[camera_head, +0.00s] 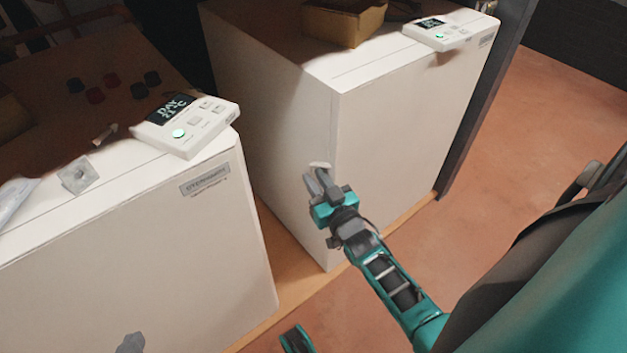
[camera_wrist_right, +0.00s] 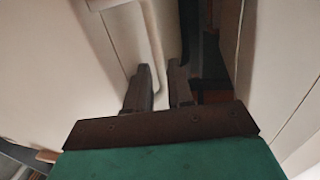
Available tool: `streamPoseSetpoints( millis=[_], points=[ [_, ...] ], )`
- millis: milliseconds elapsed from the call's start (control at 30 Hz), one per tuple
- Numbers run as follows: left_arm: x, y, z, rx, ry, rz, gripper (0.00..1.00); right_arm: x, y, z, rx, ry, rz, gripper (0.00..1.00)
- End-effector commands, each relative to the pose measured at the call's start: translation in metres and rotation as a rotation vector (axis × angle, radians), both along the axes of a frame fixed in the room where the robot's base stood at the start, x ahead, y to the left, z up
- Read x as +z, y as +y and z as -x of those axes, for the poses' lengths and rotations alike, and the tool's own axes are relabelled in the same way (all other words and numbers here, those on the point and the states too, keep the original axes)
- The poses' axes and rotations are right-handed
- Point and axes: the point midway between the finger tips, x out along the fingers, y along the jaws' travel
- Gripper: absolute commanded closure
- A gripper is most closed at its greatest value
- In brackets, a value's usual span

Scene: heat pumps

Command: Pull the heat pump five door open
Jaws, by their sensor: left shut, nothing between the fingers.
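Two white heat pumps stand side by side in the head view: a near one (camera_head: 120,270) at the left and a farther one (camera_head: 400,120) at the centre right. I cannot read a number on either. My right gripper (camera_head: 316,176) is at the near vertical edge of the farther pump, its fingers apart. A pale handle (camera_head: 320,165) shows at its fingertips. In the right wrist view the handle (camera_wrist_right: 151,40) runs down between the separated fingers (camera_wrist_right: 160,90); contact cannot be told. My left gripper (camera_head: 130,343) is shut, partly cut off at the bottom, before the near pump.
Control panels with lit displays sit on the near pump (camera_head: 187,125) and the farther pump (camera_head: 450,30). A cardboard box (camera_head: 343,22) is on the farther pump. A narrow gap separates the pumps. The reddish floor (camera_head: 530,120) at the right is open.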

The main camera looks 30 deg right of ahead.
Motion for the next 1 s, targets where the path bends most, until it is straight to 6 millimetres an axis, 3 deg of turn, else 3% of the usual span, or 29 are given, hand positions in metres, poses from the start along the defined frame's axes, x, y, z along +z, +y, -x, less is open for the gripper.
streamPoseSetpoints(
  millis=[133, 433, 700, 1000],
  points=[
    [0.0007, -0.0015, -0.0016, -0.002, -0.004, 0.003, 1.0, -0.0008, -0.0012, -0.0113, 0.0, 0.001, 0.001, 0.78],
    [0.0021, -0.0014, -0.0026, -0.002, -0.006, 0.004, 1.0, -0.0001, -0.0015, -0.0135, 0.0, 0.002, 0.001, 0.78],
    [0.0013, -0.0006, -0.0028, 0.0, -0.007, 0.003, 1.0, -0.0001, -0.0014, -0.0132, 0.0, 0.001, 0.001, 1.0],
    [0.0005, 0.0001, -0.0029, 0.0, -0.007, 0.002, 1.0, -0.0002, -0.0014, -0.0131, 0.0, 0.001, 0.001, 1.0]
  ],
)
